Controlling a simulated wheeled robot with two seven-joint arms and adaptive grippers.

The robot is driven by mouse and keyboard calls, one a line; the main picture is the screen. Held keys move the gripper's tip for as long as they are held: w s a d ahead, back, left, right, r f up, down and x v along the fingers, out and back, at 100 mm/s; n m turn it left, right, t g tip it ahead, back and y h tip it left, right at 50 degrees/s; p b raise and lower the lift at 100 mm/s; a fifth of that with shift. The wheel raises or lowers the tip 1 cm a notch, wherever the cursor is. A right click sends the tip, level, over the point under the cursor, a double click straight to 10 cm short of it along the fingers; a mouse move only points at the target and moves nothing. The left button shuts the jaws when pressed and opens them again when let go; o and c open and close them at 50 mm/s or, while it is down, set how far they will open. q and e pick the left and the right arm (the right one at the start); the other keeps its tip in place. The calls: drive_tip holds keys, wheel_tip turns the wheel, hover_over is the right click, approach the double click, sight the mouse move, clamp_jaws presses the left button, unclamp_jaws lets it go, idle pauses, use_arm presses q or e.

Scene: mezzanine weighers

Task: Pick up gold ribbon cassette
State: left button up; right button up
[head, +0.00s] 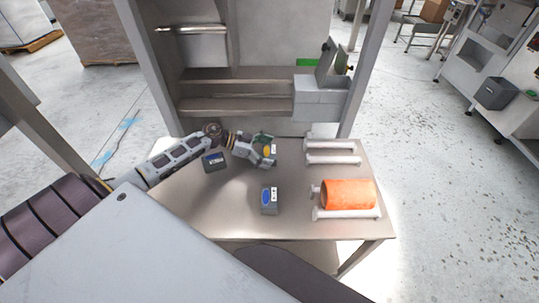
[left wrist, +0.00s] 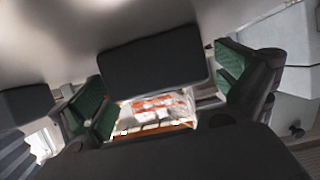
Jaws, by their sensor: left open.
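The gold ribbon cassette (head: 267,152) is a dark grey block with a gold oval and a white label, standing at the back middle of the table. My left gripper (head: 263,150) reaches it from the left, with one finger behind it and one in front. In the left wrist view a dark block (left wrist: 152,65), apparently this cassette, lies between the green-padded fingers, with gaps at both sides. The gripper is open and partly hides the cassette in the head view. My right gripper is not in view.
A blue-labelled cassette (head: 269,200) stands at the table's front middle; another dark blue-labelled one (head: 213,162) lies under my left forearm. An orange roll (head: 348,193) and white rollers (head: 332,159) occupy the right side of the metal table (head: 230,215). A shelved machine (head: 235,88) stands behind.

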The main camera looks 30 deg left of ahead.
use_arm(q)
drive_tip(key=shift+d, duration=0.1)
idle(0.4)
drive_tip(key=c, duration=1.1)
